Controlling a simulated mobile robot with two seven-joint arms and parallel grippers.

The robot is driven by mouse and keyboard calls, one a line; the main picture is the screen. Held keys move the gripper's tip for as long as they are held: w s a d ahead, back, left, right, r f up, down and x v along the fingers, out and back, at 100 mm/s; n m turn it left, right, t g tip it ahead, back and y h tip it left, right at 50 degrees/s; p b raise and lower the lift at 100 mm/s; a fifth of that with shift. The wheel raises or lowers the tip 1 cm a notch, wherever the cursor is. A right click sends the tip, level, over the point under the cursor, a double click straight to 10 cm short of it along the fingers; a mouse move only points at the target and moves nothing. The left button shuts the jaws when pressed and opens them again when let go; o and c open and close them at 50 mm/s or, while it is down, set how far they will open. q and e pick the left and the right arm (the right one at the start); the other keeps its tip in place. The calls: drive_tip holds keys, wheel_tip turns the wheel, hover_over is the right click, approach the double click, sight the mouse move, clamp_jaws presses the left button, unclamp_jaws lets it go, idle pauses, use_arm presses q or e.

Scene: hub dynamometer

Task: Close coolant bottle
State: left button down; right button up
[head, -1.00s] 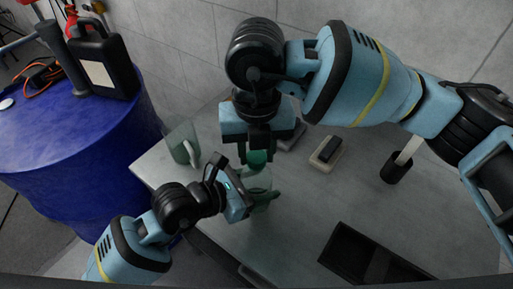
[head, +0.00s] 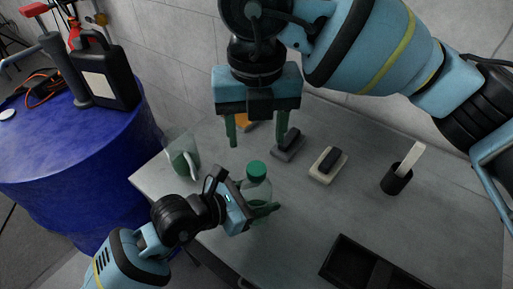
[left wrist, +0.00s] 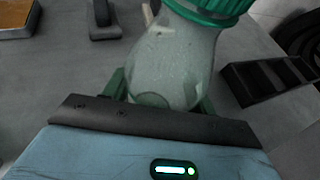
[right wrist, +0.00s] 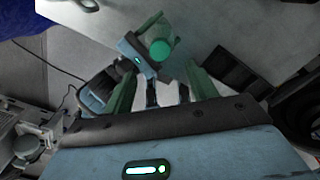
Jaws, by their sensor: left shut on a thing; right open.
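The coolant bottle (head: 257,188) stands upright on the grey table. It is clear with a green cap (head: 257,168) on its neck; the cap also shows in the left wrist view (left wrist: 212,10) and from above in the right wrist view (right wrist: 161,47). I cannot tell how tightly the cap sits. My left gripper (head: 262,210) is shut around the bottle's body, with its green fingers on either side. My right gripper (head: 260,138) is open and empty, above and behind the bottle, its green fingers spread wide and apart from the cap.
A clear jug (head: 182,158) stands at the table's left edge. Two dark-topped blocks (head: 328,164), a black cup with a pale tool (head: 397,180) and a black tray (head: 358,264) are to the right. A blue drum (head: 70,150) with a black canister (head: 104,72) stands left.

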drive_tip(key=shift+r, duration=1.8)
use_arm(q)
drive_tip(key=shift+c, duration=2)
unclamp_jaws()
drive_tip(key=v, duration=0.8)
use_arm(e)
drive_tip(key=shift+f, duration=0.2)
